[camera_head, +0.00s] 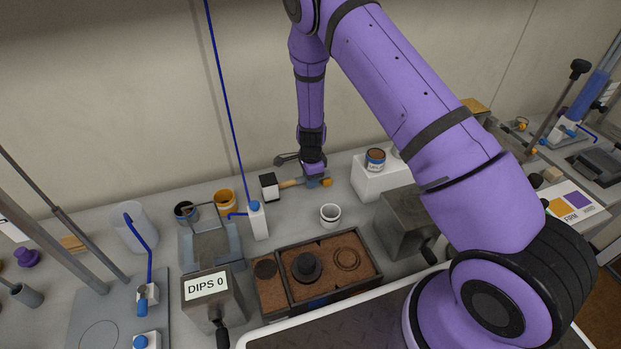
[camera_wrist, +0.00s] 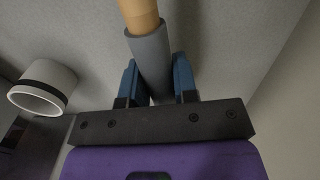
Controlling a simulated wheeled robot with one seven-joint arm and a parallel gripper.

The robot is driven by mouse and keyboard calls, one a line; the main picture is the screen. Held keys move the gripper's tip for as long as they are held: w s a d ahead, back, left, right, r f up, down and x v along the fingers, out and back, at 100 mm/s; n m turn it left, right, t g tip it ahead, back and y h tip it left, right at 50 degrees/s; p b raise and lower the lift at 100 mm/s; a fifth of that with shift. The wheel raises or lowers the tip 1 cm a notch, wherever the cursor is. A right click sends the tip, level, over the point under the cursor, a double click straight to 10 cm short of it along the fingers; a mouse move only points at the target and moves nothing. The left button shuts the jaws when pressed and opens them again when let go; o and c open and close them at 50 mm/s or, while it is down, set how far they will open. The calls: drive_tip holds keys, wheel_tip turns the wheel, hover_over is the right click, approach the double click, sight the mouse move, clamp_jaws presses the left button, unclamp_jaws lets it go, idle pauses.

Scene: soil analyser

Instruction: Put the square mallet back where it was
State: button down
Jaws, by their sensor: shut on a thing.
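The square mallet lies level near the back wall in the head view. Its black and white block head (camera_head: 269,186) is at the left and its tan handle (camera_head: 291,183) runs right toward my gripper (camera_head: 314,180). In the wrist view the tan handle (camera_wrist: 139,12) enters a grey sleeve (camera_wrist: 150,58) between the blue fingers of my gripper (camera_wrist: 158,88). My gripper is shut on this sleeve. The mallet head is outside the wrist view. I cannot tell whether the mallet touches the bench.
A white cup (camera_head: 330,214) stands in front of my gripper. A white block (camera_head: 374,184) bearing a small jar (camera_head: 375,160) is to the right. A soil tray (camera_head: 347,287) lies in front.

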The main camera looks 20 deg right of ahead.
drive_tip(key=c, duration=0.9)
unclamp_jaws()
wheel_tip(320, 180, up, 12)
drive_tip(key=shift+d+r, duration=0.1)
drive_tip(key=shift+r, duration=0.05)
drive_tip(key=s+d+r+n+t+y, duration=0.1)
drive_tip(key=s+r+n, duration=0.4)
drive_tip(key=r, duration=0.9)
drive_tip(key=s+d+r+n+t+y, duration=0.15)
drive_tip(key=s+r+n, duration=0.4)
drive_tip(key=r, duration=0.95)
drive_tip(key=s+d+r+n+t+h, duration=0.1)
drive_tip(key=s+r+n, duration=0.1)
drive_tip(key=s, duration=0.6)
drive_tip(key=s+d+r+n, duration=0.1)
drive_tip(key=s+r+n, duration=0.2)
drive_tip(key=s, duration=0.6)
drive_tip(key=s+d+r+n+t+h, duration=0.1)
drive_tip(key=s+d+r+n, duration=0.1)
drive_tip(key=s+r, duration=0.3)
drive_tip(key=shift+s+d+n+t+h, duration=0.1)
drive_tip(key=shift+s+n+t+h, duration=0.2)
drive_tip(key=shift+s, duration=1.5)
